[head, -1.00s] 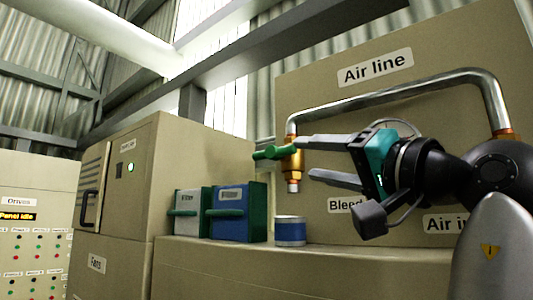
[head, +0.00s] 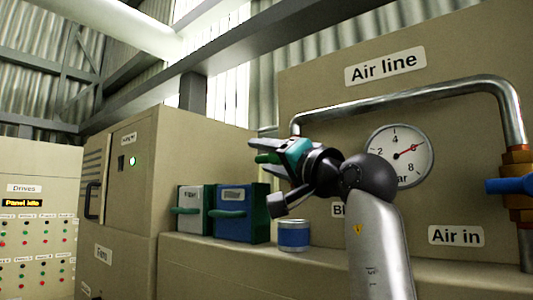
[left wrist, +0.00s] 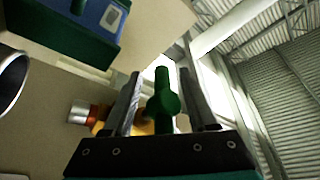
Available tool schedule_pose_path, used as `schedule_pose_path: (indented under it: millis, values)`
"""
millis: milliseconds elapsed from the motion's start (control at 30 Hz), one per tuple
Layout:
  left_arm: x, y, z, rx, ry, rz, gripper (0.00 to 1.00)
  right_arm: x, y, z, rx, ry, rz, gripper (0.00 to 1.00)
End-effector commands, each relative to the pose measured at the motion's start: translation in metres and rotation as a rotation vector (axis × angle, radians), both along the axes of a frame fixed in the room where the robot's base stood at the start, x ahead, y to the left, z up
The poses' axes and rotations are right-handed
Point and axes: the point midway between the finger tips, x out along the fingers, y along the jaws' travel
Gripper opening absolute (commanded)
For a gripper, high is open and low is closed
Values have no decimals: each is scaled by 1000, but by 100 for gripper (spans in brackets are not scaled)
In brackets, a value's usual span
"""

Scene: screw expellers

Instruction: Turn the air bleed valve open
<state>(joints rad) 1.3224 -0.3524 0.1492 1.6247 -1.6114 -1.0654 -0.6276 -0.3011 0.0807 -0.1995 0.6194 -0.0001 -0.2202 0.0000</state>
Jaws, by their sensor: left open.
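The bleed valve's green handle (head: 266,158) is at the lower left end of the air line pipe. In the head view my left gripper (head: 262,148) is at the handle and hides most of the brass valve body. In the left wrist view the green handle (left wrist: 162,100) stands between the two fingers of my left gripper (left wrist: 160,78). The fingers are open, one on each side, with visible gaps to the handle. The brass body (left wrist: 112,120) shows partly behind the left finger. My right gripper is not in view.
A metal pipe (head: 400,97) arches over a round gauge (head: 399,155). A blue handle (head: 510,185) is on the right fitting. A blue-banded can (head: 293,235) and blue and white boxes with green handles (head: 238,213) stand on the ledge to the left, below the gripper.

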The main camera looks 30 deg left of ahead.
Motion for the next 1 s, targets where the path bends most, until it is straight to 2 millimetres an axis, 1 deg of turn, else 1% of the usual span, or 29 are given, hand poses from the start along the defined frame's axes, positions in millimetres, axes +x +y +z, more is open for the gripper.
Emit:
schedule_pose_path:
  millis: [133, 167, 600, 667, 1000]
  values:
    - [0, 0, 0, 0, 0, 0, 58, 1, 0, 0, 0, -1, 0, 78]
    - [0, 0, 0, 0, 0, 0, 56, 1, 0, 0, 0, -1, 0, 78]
    - [0, -1, 0, 1, 0, 0, 6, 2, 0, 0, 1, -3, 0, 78]
    - [0, -1, 0, 1, -1, 0, 0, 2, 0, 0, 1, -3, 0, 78]
    - [-1, -1, 1, -1, -4, -1, 0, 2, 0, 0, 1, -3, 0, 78]
